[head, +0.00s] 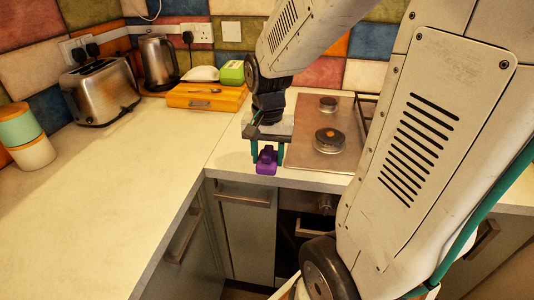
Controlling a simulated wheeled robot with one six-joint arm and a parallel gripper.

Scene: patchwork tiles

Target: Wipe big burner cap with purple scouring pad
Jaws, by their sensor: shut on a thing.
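The purple scouring pad (266,161) is between the fingers of my gripper (267,158), low at the front edge of the worktop. My gripper is shut on the pad and points down. I cannot tell whether the pad touches the worktop. The big burner cap (329,138) is a dark round disc on the copper-coloured hob plate (306,159), to the right of my gripper and apart from the pad. A smaller burner cap (328,103) sits farther back on the same plate.
A toaster (102,90), a kettle (158,62) and an orange wooden box (206,97) stand along the back wall. Two stacked canisters (25,135) are at the far left. The left worktop (110,180) is clear. My arm hides the hob's right side.

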